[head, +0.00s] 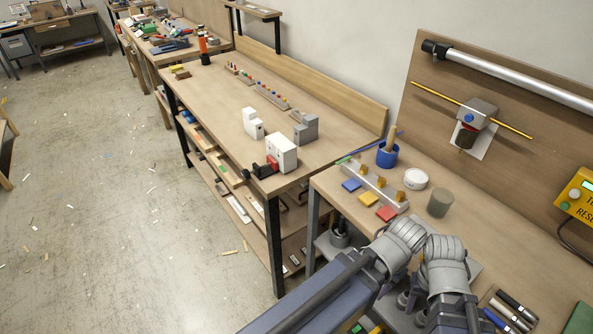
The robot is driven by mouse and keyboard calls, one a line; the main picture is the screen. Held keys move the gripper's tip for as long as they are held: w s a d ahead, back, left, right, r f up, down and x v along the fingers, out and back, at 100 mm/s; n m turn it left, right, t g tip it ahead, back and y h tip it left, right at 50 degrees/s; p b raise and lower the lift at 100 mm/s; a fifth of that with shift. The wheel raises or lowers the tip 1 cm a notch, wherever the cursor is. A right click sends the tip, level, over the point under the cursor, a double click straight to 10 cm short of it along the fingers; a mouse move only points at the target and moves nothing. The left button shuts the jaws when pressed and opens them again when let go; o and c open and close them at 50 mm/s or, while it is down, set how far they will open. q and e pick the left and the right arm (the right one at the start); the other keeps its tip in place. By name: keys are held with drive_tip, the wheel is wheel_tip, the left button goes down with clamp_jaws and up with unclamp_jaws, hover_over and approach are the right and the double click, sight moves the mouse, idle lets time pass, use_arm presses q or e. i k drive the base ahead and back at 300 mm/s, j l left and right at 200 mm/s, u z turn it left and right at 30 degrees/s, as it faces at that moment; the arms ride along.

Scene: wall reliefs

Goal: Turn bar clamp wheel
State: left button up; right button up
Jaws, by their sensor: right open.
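No bar clamp wheel can be made out for certain. On the wall panel, a thin yellow bar (505,122) passes by a grey block (483,111) with a blue round spot and a dark red part below. On the middle bench, a white block (281,153) stands by a red piece (271,163) and a small black part. My right gripper (445,252) is low in view, in front of the near bench, apart from all these; it is open, but its fingertips are hard to make out among grey ribbed arm parts. My left gripper is not in view.
The near bench holds a blue cup (387,157), a white tub (416,179), a grey-green cylinder (440,202) and coloured tiles (386,213). A silver pipe (520,77) crosses the wall panel above a yellow box (580,195). The floor at left is open, with scattered scraps.

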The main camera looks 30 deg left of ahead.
sight(246, 173)
drive_tip(key=j+z, duration=0.4)
drive_tip(key=k+j+z, duration=0.2)
drive_tip(key=j+z, duration=0.25)
drive_tip(key=k+j+z, duration=0.15)
drive_tip(key=j+z, duration=0.25)
drive_tip(key=k+j+z, duration=0.15)
drive_tip(key=z, duration=0.3)
drive_tip(key=k+j+z, duration=0.2)
drive_tip(key=j+z, duration=0.25)
drive_tip(key=k+z, duration=0.2)
drive_tip(key=z, duration=0.25)
drive_tip(key=k+j+z, duration=0.1)
drive_tip(key=z, duration=0.35)
drive_tip(key=k+z, duration=0.65)
drive_tip(key=k, duration=0.95)
drive_tip(key=k+j+u, duration=0.15)
drive_tip(key=k+u, duration=0.15)
drive_tip(key=k, duration=0.15)
drive_tip(key=k+j+u, duration=0.3)
drive_tip(key=k+j, duration=0.45)
drive_tip(key=k, duration=0.2)
drive_tip(key=k+j+z, duration=0.15)
drive_tip(key=j, duration=0.15)
drive_tip(key=k+j+z, duration=0.15)
drive_tip(key=i+j, duration=0.05)
drive_tip(key=j, duration=0.05)
